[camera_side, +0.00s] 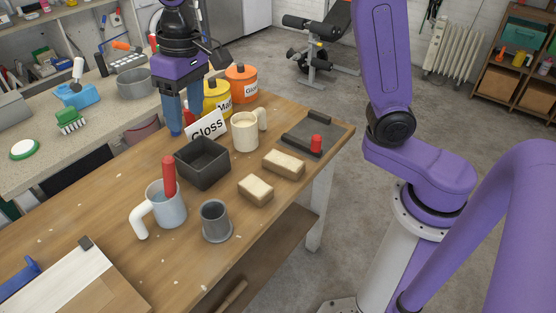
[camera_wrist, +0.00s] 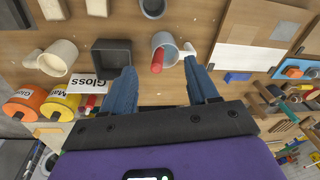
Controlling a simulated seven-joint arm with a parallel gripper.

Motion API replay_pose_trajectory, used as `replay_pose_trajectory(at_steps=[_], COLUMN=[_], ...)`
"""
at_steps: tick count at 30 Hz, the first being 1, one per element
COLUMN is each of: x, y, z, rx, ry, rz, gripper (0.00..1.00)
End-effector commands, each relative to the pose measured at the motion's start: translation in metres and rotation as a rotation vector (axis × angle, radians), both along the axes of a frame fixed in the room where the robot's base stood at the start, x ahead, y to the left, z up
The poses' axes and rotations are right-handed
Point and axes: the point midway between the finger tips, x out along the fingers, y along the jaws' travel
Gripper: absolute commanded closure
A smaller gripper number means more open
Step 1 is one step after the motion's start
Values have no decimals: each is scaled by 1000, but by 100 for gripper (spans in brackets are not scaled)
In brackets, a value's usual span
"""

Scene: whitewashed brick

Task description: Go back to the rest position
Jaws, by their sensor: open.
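My gripper (camera_side: 182,112) is above the far side of the wooden table (camera_side: 95,218), behind the dark square box (camera_side: 203,167). Its two blue fingers are apart with nothing between them; they also show in the wrist view (camera_wrist: 163,92). In the side view, a pale mug (camera_side: 170,212) with a white handle stands in front of the gripper, apart from it. A red stick leans upright inside this mug (camera_wrist: 173,47). The dark box looks empty and stands beside the mug.
A "Gloss" sign (camera_side: 207,128), a cream mug (camera_side: 245,131), a yellow can (camera_side: 217,98) and an orange can (camera_side: 241,84) stand near my gripper. Two wooden blocks (camera_side: 256,190) and a grey cup (camera_side: 214,222) are nearer the front edge. A white board (camera_side: 62,283) lies at front left.

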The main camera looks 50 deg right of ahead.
Motion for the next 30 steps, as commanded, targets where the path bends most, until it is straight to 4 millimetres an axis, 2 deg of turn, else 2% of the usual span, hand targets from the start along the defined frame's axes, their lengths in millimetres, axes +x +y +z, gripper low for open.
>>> replay_pose_trajectory(at_steps=[1,11,21,27,30], x=[-14,-105,-199,-244,-258], y=[-6,-50,-113,-148,-160], z=[-2,-21,-49,-66,-71], rx=[-5,-41,-75,-91,-96], ry=[-1,-7,-15,-20,-22], rz=[39,311,594,739,785], gripper=[41,41,41,41,41])
